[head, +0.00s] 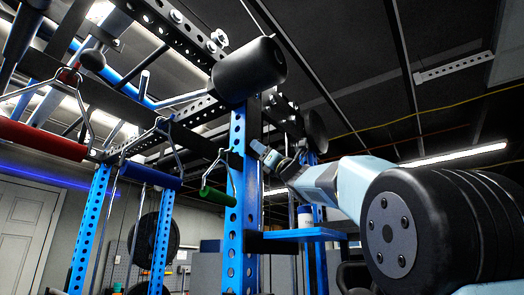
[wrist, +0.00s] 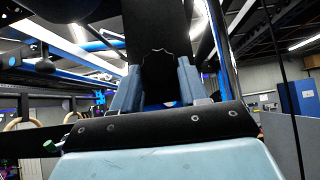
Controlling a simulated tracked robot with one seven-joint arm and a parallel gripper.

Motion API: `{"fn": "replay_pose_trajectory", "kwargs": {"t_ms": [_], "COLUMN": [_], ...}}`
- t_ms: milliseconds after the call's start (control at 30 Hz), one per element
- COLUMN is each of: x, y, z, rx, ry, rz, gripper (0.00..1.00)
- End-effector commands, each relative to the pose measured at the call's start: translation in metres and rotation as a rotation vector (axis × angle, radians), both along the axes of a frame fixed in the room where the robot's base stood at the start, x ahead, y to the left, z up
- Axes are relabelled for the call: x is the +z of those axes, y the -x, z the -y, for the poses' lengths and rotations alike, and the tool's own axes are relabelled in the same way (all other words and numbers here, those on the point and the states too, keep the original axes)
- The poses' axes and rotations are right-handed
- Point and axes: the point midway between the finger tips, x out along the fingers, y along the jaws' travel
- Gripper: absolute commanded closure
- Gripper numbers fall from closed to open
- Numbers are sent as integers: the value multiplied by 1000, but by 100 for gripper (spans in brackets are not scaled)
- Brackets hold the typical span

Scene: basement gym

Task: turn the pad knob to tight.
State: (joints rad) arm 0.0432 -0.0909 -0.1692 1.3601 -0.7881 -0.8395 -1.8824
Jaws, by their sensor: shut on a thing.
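In the wrist view, my gripper (wrist: 158,80) is shut on the pad knob (wrist: 160,70), a black knob with a scalloped edge between the two blue-grey fingers. The marks of its setting cannot be read. In the head view, my gripper (head: 266,157) reaches in from the right to the blue perforated upright (head: 240,190). The knob cannot be made out there. A thick black roller pad (head: 248,70) sits above my gripper at the top of the upright.
Handles with red (head: 40,138), blue (head: 150,176) and green (head: 217,196) grips hang left of the upright. A blue shelf (head: 303,234) with a white tub (head: 307,215) is below my arm. A black disc (head: 315,130) is close above the arm.

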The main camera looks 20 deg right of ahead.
Motion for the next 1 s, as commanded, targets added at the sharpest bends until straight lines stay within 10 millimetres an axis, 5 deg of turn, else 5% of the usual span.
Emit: {"fn": "replay_pose_trajectory", "kwargs": {"t_ms": [700,733,1000], "x": [1,1,0], "y": [3,3,3], "z": [-3,-3,-3], "rx": [-1,-1,-1], "ry": [-185,-185,-185], "rz": [-135,-135,-134], "gripper": [87,56,31]}}
